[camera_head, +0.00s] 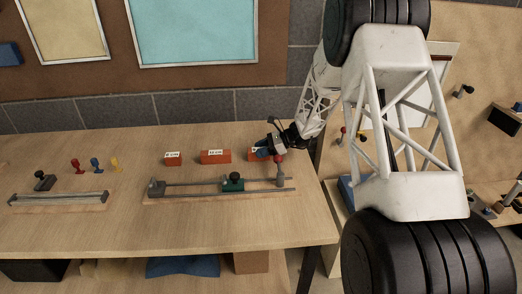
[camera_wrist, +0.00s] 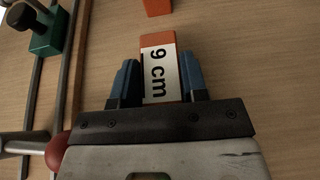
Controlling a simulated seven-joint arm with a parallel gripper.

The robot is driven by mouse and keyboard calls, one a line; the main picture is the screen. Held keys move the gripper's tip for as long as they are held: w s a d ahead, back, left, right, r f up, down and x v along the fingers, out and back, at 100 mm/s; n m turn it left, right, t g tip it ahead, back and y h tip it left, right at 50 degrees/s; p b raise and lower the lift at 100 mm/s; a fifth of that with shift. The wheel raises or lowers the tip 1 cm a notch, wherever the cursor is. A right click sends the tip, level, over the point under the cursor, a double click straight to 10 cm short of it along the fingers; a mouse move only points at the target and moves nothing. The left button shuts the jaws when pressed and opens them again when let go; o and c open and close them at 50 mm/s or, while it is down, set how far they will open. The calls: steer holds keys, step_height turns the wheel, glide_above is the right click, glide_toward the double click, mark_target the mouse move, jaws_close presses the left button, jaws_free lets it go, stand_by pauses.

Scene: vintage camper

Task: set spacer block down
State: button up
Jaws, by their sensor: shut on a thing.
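The spacer block is an orange block with a white "9 cm" label (camera_wrist: 159,66), pointing away from my gripper in the wrist view. My gripper (camera_wrist: 160,80) is shut on it, with one blue finger on each side. In the head view the block (camera_head: 252,154) shows as a small orange end beside my gripper (camera_head: 265,150), at the right of a row of orange blocks. It is low over the wooden bench or on it; I cannot tell whether it touches. My fingers hide part of it.
Two more labelled orange blocks (camera_head: 215,157) (camera_head: 172,159) stand to the left. A rail fixture with a green slider (camera_head: 232,183) and a red-knobbed post (camera_head: 279,170) lies in front, close to my gripper. A smaller fixture (camera_head: 58,199) is at the left.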

steer(key=shift+f, duration=0.1)
steer(key=o, duration=1)
steer(key=v, duration=1.2)
stand_by(0.5)
